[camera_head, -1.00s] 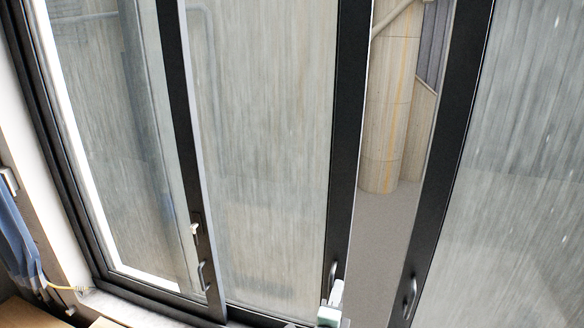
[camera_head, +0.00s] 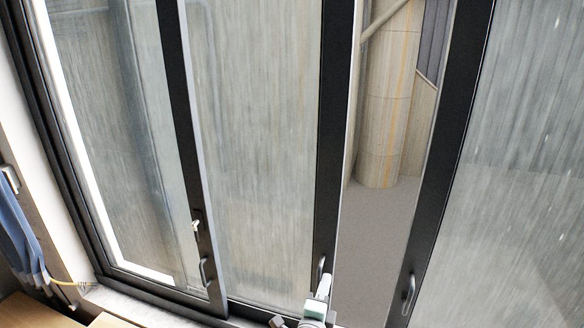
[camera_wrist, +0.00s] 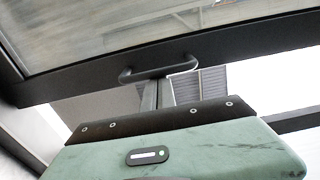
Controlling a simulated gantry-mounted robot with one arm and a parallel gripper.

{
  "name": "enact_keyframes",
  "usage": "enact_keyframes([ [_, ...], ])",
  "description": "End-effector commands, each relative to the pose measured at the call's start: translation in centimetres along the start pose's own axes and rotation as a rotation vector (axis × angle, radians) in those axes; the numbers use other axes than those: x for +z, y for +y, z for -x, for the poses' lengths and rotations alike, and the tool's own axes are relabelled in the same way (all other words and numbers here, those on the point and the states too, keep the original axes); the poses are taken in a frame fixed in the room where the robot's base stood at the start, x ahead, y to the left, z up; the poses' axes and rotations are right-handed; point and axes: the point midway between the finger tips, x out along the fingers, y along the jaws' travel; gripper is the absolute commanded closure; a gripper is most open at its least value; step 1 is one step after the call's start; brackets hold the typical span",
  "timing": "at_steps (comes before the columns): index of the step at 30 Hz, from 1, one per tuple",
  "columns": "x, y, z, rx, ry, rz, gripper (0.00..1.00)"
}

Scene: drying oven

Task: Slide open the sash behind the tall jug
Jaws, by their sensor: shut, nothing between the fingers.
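The middle sash (camera_head: 250,160) has a black frame and streaked glass, with a small bow handle (camera_head: 321,266) low on its right stile. A see-through gap separates it from the right-hand sash (camera_head: 520,170). My gripper (camera_head: 325,283) is at the bottom of the head view, right at that handle. In the wrist view, the shut fingers (camera_wrist: 157,92) reach up to the handle bar (camera_wrist: 158,70) and appear at or against it; exact contact is unclear. Nothing shows between the fingers. The tall jug is not in either view.
A left sash (camera_head: 120,150) carries a latch (camera_head: 196,224) and its own handle (camera_head: 205,272). The right-hand sash has another handle (camera_head: 409,294). Blue cloth (camera_head: 20,235) hangs at far left, above tan boxes (camera_head: 40,312). A column (camera_head: 385,120) stands outside.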

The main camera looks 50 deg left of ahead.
Motion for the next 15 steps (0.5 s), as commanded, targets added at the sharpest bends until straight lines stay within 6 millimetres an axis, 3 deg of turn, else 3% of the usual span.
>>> enact_keyframes([
  [15,2.8,0.1,0.0,0.004,-0.007,-0.002,1.00],
])
